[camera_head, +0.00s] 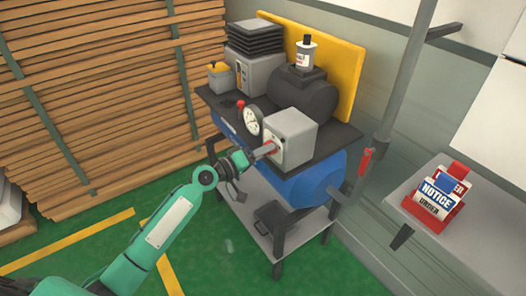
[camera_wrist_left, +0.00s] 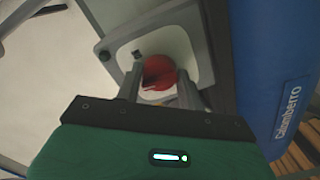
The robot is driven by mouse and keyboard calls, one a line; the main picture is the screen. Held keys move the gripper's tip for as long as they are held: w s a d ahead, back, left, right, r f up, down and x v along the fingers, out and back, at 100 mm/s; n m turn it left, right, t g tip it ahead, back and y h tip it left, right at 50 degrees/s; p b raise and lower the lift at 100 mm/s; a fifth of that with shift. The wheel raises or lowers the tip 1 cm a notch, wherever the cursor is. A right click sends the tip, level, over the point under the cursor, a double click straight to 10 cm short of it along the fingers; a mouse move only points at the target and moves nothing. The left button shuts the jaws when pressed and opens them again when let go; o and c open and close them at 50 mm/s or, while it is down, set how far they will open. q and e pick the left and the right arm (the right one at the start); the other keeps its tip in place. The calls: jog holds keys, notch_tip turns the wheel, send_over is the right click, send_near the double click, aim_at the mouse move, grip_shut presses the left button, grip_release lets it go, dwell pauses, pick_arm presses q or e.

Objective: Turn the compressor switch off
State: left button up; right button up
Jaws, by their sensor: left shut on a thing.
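The compressor is a blue tank (camera_head: 303,184) on a dark cart with a grey control box (camera_head: 294,135) on top. The red switch (camera_wrist_left: 158,73) is on the pale face of that box, and in the wrist view it sits between my fingers. My left gripper (camera_head: 268,149) reaches the box face from the left; it also shows in the left wrist view (camera_wrist_left: 160,88). Its fingers are shut on the red switch. The fingers partly hide the switch, and I cannot tell its setting. My right gripper is not in view.
A round gauge (camera_head: 252,121) stands just left of the box. A dark motor (camera_head: 303,96) with a bottle (camera_head: 305,54) is behind it. Stacked planks (camera_head: 100,90) fill the left. A side table (camera_head: 410,200) with notice signs (camera_head: 440,198) and a grey pole (camera_head: 405,75) are right.

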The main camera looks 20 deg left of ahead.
pick_arm(q)
jog(key=shift+n, duration=0.3)
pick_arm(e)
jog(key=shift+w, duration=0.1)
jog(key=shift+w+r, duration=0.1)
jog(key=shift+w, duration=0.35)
pick_arm(q)
jog(key=o, duration=0.7)
jog(key=shift+o, duration=1.3)
jog(key=b+v, duration=0.3)
jog(key=v, duration=1.1)
jog(key=shift+b, duration=0.4)
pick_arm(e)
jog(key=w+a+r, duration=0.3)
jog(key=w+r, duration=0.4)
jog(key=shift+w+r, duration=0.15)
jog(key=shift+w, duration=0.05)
pick_arm(q)
jog(key=shift+w, duration=0.1)
